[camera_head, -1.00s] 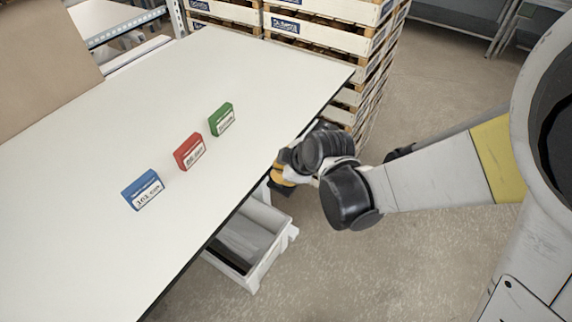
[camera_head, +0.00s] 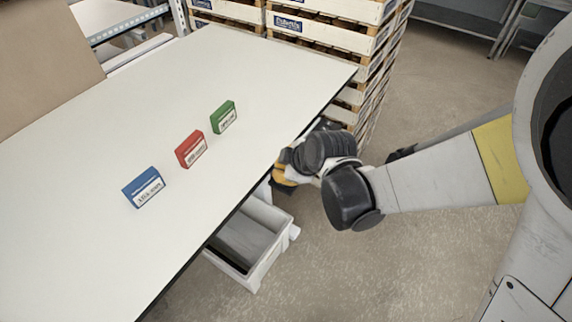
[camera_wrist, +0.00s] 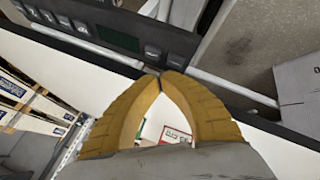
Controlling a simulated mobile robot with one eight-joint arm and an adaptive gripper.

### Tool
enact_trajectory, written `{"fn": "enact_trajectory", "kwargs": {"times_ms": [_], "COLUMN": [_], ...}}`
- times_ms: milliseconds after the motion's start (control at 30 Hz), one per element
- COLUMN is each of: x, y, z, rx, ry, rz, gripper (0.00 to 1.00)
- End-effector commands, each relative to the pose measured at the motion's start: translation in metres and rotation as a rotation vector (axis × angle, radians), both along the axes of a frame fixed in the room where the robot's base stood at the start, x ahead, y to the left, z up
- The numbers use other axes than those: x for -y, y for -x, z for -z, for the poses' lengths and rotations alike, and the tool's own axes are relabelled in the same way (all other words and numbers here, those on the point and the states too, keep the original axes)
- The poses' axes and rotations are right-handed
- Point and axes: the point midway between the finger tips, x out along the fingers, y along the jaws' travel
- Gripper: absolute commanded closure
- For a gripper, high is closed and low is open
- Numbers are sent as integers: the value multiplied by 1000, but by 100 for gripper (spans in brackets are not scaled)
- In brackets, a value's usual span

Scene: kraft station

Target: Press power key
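In the wrist view a dark control panel (camera_wrist: 95,34) runs along the table's edge at the top. It has a small dark display (camera_wrist: 118,38), several small keys (camera_wrist: 63,20) to its left and two larger keys (camera_wrist: 152,53) to its right. The markings are too small to tell which is the power key. My gripper (camera_wrist: 163,76) has yellow ribbed fingers with their tips together, just below the two larger keys in the picture. I cannot tell whether they touch the panel. In the head view my gripper (camera_head: 284,172) is partly hidden beside the table edge, and the panel is hidden.
A white table (camera_head: 90,230) carries blue (camera_head: 144,187), red (camera_head: 190,149) and green (camera_head: 223,117) boxes, away from its edge. A grey bin (camera_head: 262,262) stands below the edge. Stacked wooden crates (camera_head: 330,45) stand at the back.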

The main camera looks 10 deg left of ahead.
Motion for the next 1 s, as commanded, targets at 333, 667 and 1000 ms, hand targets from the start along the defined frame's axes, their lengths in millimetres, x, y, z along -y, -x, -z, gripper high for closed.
{"fn": "enact_trajectory", "kwargs": {"times_ms": [333, 667, 1000], "x": [0, 0, 0], "y": [0, 0, 0], "z": [0, 9, 9], "rx": [0, 0, 0], "ry": [0, 0, 0], "rz": [0, 0, 0], "gripper": [100, 100, 100]}}
